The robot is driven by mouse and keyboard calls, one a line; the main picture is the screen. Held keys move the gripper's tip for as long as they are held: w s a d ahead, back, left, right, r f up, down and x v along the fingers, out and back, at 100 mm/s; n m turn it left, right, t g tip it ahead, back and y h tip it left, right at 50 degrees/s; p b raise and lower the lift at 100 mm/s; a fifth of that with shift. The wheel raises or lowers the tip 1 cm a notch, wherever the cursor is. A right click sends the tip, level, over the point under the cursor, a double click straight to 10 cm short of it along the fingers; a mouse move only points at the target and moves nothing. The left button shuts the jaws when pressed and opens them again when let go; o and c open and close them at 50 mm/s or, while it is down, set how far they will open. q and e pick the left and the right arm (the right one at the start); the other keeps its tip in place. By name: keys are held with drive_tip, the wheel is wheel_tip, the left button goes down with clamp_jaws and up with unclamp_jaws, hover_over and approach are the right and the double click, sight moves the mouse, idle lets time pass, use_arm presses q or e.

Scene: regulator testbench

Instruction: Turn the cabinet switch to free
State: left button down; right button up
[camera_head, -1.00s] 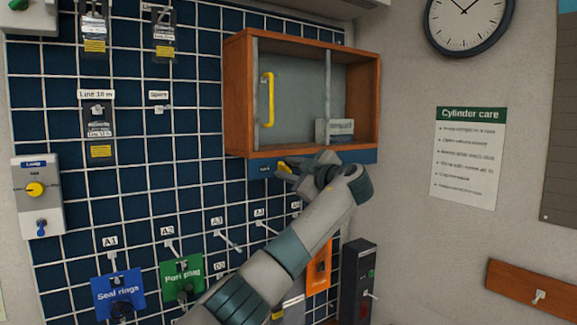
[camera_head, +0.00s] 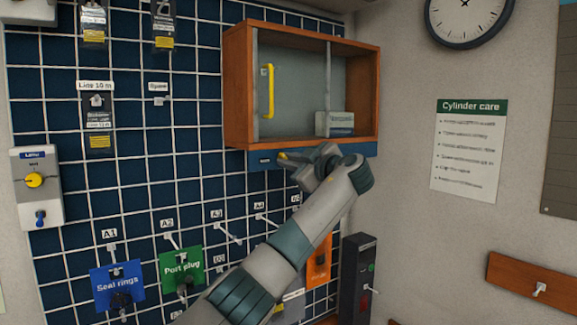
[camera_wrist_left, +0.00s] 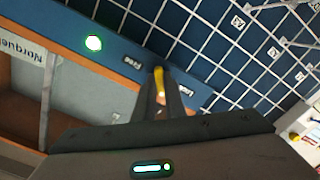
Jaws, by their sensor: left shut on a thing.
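The cabinet (camera_head: 233,95) is a wooden-framed box on the wall with a glass front and a yellow handle (camera_head: 268,92). Its switch (camera_head: 283,156) is a small yellow knob on the blue strip (camera_head: 345,151) under the box. My left gripper (camera_head: 291,162) is at this strip. In the left wrist view the gripper (camera_wrist_left: 160,98) is shut on the yellow switch (camera_wrist_left: 159,76), whose tip shows between the fingers. A label reading "Free" (camera_wrist_left: 132,60) is beside it, with another small label (camera_wrist_left: 188,86) on the other side. A green light (camera_wrist_left: 94,43) glows on the strip. The switch's exact angle is partly hidden.
A dark blue grid board (camera_head: 190,130) carries hooks, a blue "Seal rings" card (camera_head: 117,287) and a green "Port plug" card (camera_head: 181,268). A white box (camera_head: 334,124) stands inside the cabinet.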

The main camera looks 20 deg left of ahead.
use_arm(q)
drive_tip(key=m+b, duration=0.6)
drive_tip(key=m, duration=1)
drive_tip(key=shift+m, duration=0.3)
idle(0.3)
drive_tip(key=c, duration=1.8)
unclamp_jaws()
drive_tip(key=shift+d, duration=0.1)
